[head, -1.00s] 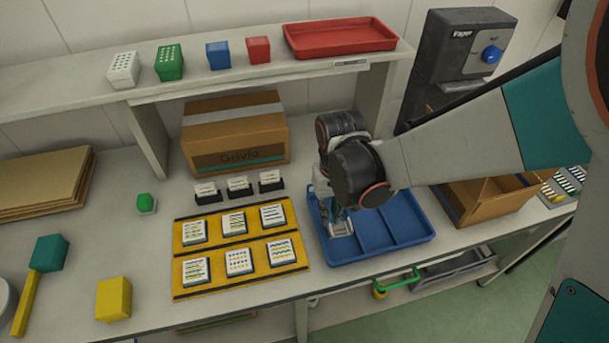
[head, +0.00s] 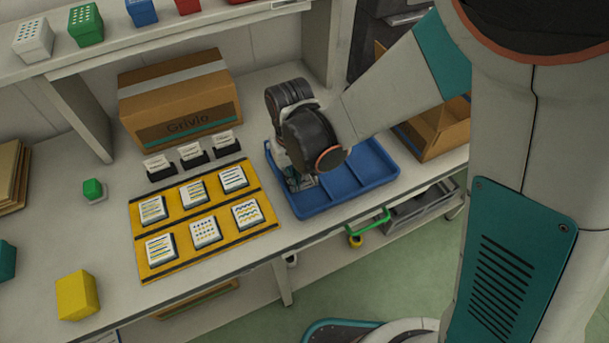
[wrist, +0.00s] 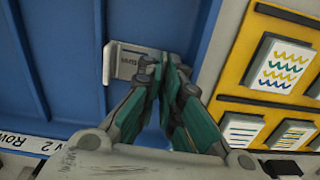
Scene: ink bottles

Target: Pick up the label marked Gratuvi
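A small pale label (wrist: 128,62) with dark printing lies in the left compartment of the blue tray (head: 352,203). The printing is too small and turned to read surely as Gratuvi. My gripper (wrist: 166,68) points down into that compartment, its fingertips close together at the label's right end. The fingertips cover that end, so I cannot tell whether they grip it or only touch it. In the head view my gripper (head: 300,183) is low in the tray, partly hidden by my wrist.
A yellow mat (head: 205,257) with several white printed tiles lies left of the tray. Three small card holders (head: 192,160) stand behind it, before a Grivlo cardboard box (head: 180,105). An open cardboard box (head: 440,130) stands right of the tray. The tray's other compartments look empty.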

